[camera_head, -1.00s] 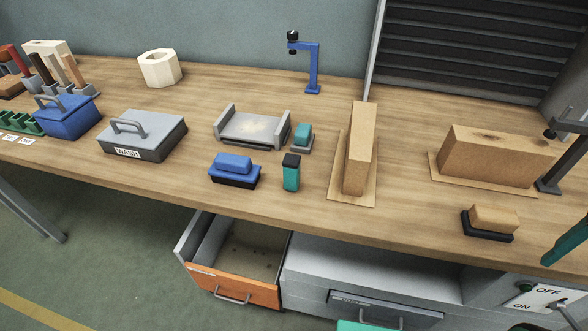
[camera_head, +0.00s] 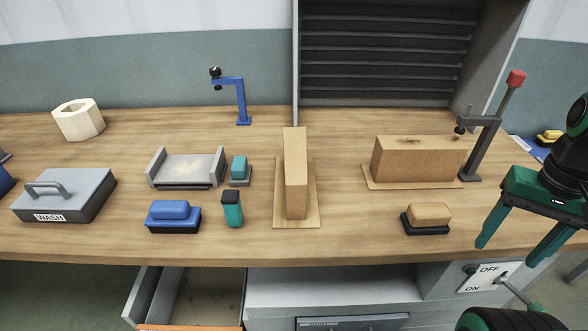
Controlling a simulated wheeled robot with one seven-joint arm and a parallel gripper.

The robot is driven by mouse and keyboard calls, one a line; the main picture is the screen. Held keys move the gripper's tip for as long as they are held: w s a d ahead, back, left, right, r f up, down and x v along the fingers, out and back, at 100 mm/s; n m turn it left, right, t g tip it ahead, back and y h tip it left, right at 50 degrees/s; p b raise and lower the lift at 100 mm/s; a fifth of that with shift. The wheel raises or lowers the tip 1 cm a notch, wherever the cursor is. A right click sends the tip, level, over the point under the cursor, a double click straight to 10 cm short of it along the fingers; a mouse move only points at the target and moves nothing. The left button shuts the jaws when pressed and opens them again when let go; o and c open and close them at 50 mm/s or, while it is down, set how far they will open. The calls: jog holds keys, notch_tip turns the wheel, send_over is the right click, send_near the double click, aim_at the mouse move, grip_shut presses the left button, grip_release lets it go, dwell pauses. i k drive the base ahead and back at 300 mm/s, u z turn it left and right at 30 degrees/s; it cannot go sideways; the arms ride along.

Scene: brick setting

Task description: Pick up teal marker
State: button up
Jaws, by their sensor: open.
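The teal marker (camera_head: 233,214) is a short, thick teal block with a black cap. It stands upright on the wooden workbench (camera_head: 345,240), near the front edge, left of the middle. My gripper (camera_head: 505,253) is at the far right, in front of the bench's right part. Its two teal fingers point down and are spread, with nothing seen between them. It is far to the right of the marker and apart from it.
A blue brush (camera_head: 174,213) is just left of the marker, and a small teal block (camera_head: 239,167) is behind it. An upright brown brick (camera_head: 296,180) stands to its right. A tan-topped brush (camera_head: 428,215) and a wide brick (camera_head: 415,160) lie between marker and gripper.

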aim_at(230, 200)
jog(key=u, duration=1.4)
jog(key=k, duration=1.15)
jog(key=z, duration=0.3)
jog(key=i, duration=1)
jog(key=u, duration=0.05)
